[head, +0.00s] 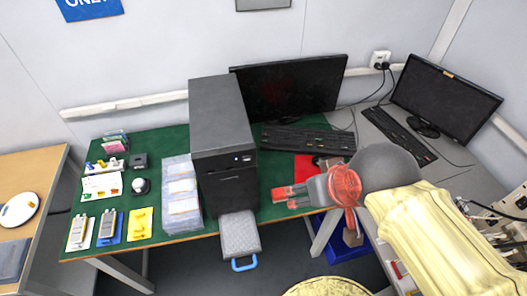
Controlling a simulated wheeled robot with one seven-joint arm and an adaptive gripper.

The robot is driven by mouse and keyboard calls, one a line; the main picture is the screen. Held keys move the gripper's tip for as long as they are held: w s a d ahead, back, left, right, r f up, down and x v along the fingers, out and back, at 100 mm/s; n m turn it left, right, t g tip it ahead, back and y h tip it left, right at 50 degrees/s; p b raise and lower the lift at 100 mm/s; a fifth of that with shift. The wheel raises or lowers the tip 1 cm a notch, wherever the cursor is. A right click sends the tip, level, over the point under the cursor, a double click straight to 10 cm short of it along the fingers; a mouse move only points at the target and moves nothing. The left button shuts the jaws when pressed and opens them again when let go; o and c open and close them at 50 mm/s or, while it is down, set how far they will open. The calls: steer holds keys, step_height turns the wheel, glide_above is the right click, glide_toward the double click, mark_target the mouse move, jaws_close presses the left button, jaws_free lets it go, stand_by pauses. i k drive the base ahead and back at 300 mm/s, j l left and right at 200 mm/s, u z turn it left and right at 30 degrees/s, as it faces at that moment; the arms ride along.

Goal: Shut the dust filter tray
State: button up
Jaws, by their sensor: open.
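The dust filter tray (240,232) is a flat grey mesh panel with a blue handle (245,264) at its near end. It sticks out from the bottom front of the black computer tower (226,190), past the table's front edge. My gripper (282,197) has red fingers and is open and empty. It is to the right of the tower and the tray, pointing left, apart from both in the picture. The tray's far end is hidden in the tower.
A green mat (215,223) covers the table. A monitor (290,88) and keyboard (308,140) are behind my gripper. A clear organizer (181,196) stands left of the tower. Floor shows below the tray handle, with a round yellow object (330,287) to the right.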

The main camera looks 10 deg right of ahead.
mark_target(239, 239)
steer(key=k+j+u, duration=0.25)
steer(key=j+u, duration=0.25)
steer(key=j, duration=0.6)
steer(key=k+j, duration=0.1)
steer(key=j, duration=0.45)
steer(key=z, duration=0.05)
